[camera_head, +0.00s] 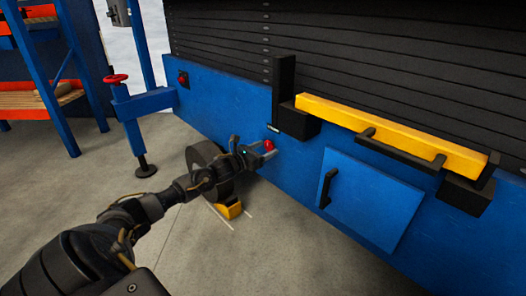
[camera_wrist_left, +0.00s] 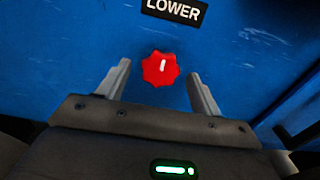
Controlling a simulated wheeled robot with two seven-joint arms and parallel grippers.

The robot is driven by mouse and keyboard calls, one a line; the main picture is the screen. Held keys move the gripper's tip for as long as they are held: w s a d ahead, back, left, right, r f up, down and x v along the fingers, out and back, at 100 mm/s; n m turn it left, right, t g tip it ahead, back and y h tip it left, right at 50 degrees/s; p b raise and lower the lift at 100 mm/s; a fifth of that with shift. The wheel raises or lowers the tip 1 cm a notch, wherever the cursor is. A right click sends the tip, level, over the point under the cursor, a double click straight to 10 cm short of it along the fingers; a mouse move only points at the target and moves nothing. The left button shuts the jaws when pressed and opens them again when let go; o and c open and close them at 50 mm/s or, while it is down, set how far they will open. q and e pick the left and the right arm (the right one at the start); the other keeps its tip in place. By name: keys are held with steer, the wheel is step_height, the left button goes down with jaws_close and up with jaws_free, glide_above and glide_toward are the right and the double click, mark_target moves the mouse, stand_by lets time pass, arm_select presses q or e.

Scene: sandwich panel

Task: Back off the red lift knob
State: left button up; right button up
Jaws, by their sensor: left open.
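The red lift knob (camera_head: 269,145) sits on the blue panel, and my left gripper (camera_head: 262,152) is right at it in the head view. In the left wrist view the knob (camera_wrist_left: 160,68) is lobed, with a white pointer mark pointing up. A black label reading LOWER (camera_wrist_left: 175,11) is above it. The fingers of my left gripper (camera_wrist_left: 160,85) are open, one on each side of the knob, with blue gaps showing on both sides. Whether the fingertips reach past the knob's face is hard to tell. My right gripper is not in view.
A blue door with a black handle (camera_head: 327,188) is to the right of the knob. A yellow bar (camera_head: 390,135) on black brackets is above it. A black wheel with a yellow chock (camera_head: 232,210) stands behind my left wrist. Another red knob (camera_head: 183,78) is further left on the panel.

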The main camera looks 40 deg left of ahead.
arm_select(q)
steer(key=c, duration=0.9)
steer(key=shift+a, duration=0.2)
steer(key=shift+c, duration=0.3)
steer(key=shift+d, duration=0.15)
